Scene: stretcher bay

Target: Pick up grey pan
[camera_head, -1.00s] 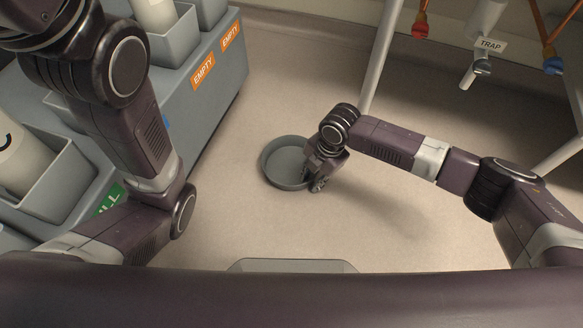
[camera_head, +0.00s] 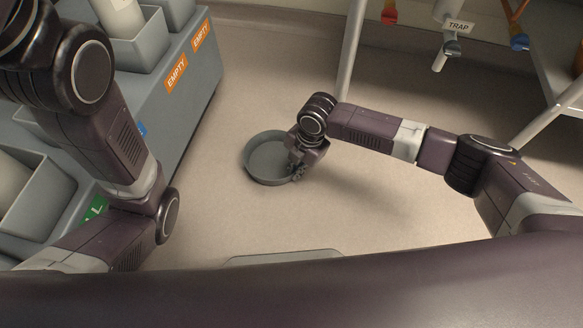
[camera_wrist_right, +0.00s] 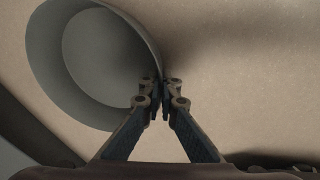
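The grey pan (camera_head: 262,161) is a round, shallow, open dish over the beige floor, in the middle of the head view. It looks empty. My right gripper (camera_head: 298,172) is at the pan's right-hand rim. In the right wrist view the pan (camera_wrist_right: 52,62) fills the upper left. There the two fingertips (camera_wrist_right: 160,88) come together on either side of the pan's wall, pinching it. Whether the pan's underside touches the floor is hard to tell. My left arm shows at the left of the head view, but its gripper is out of sight.
A grey-blue cabinet (camera_head: 150,112) with orange EMPTY labels and open bins stands at the left. A pale post (camera_head: 352,52) rises behind the pan. A TRAP-labelled fitting (camera_head: 447,45) and coloured connectors hang at the upper right. Floor around the pan is clear.

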